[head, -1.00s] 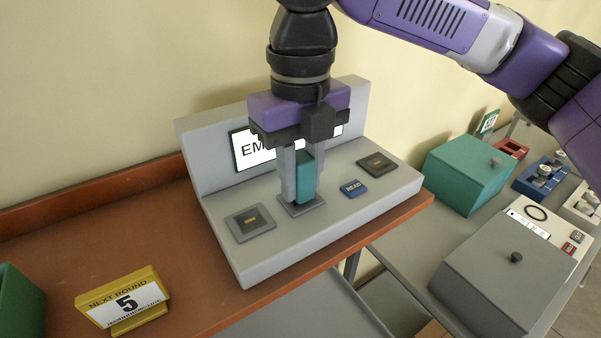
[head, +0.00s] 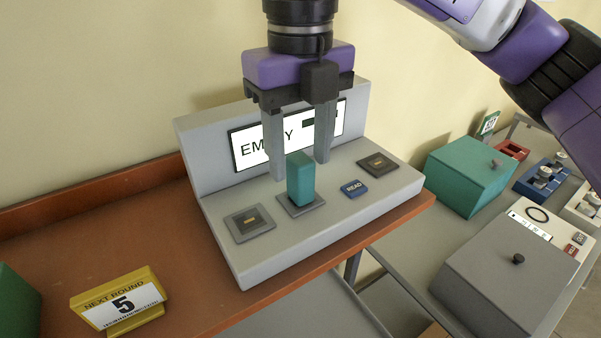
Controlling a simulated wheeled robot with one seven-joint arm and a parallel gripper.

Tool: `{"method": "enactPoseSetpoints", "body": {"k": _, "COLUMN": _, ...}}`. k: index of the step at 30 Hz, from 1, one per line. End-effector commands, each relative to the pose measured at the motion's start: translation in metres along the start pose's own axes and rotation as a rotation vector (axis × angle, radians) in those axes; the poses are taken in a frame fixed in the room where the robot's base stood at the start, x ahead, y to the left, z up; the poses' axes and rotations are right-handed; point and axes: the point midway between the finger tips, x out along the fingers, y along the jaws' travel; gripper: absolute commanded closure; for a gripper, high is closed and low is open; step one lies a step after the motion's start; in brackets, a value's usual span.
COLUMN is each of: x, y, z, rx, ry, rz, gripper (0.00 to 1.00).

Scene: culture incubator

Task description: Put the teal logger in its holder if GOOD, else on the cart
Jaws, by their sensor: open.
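The teal logger (head: 300,180) stands upright on the middle pad of the grey reader dock (head: 262,249). My gripper (head: 295,168) is open just above and behind the logger, with its fingers apart and nothing between them that it grips. The dock's screen (head: 250,148) shows a word starting "EM" and ending "Y", partly hidden by my fingers. A blue READ button (head: 354,188) is on the dock, right of the logger. No GOOD reading shows. I cannot tell which thing is the logger's holder.
Empty pads (head: 249,223) and (head: 377,165) flank the logger. A teal box (head: 468,178), a grey lidded box (head: 508,265) and a blue rack (head: 540,178) stand at right.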

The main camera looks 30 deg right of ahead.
Motion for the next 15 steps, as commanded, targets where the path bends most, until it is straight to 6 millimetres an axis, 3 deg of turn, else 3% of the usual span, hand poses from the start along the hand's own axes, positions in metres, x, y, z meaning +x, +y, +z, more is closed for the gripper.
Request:
{"method": "enactPoseSetpoints", "body": {"k": 6, "x": -0.027, "y": -0.001, "z": 0.000, "rx": 0.001, "ry": -0.001, "rz": -0.002, "gripper": 0.50}}
{"method": "enactPoseSetpoints", "body": {"k": 15, "x": -0.032, "y": 0.000, "z": 0.000, "rx": -0.001, "ry": 0.001, "rz": 0.000, "gripper": 0.50}}
